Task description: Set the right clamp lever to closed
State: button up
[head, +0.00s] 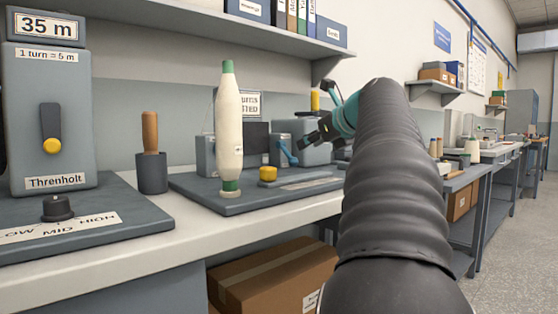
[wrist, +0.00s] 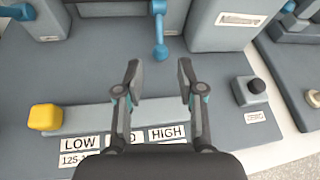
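My gripper (wrist: 158,74) is open and empty, with its two fingers apart above the grey panel (wrist: 228,85). A blue lever (wrist: 160,35) with a rounded end hangs toward me just beyond the fingertips, roughly in line with the gap between them; it looks apart from the fingers. It appears to be the right clamp lever. Another blue lever (wrist: 18,11) shows at the upper left of the wrist view. In the head view my gripper (head: 318,134) is partly hidden by my arm, close to a blue lever (head: 287,151); I cannot tell which lever that is.
A yellow block (wrist: 45,117) stands left of my gripper. A label strip reading LOW and HIGH (wrist: 168,133) lies under the fingers. A black knob (wrist: 256,86) is at the right. A tall cream bobbin (head: 229,130) stands on the panel's left in the head view.

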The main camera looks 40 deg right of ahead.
aim_at(288, 155)
jog(key=b+x, duration=0.1)
jog(key=x, duration=1.1)
jog(key=shift+s, duration=0.1)
jog(key=shift+f, duration=0.1)
grip_shut()
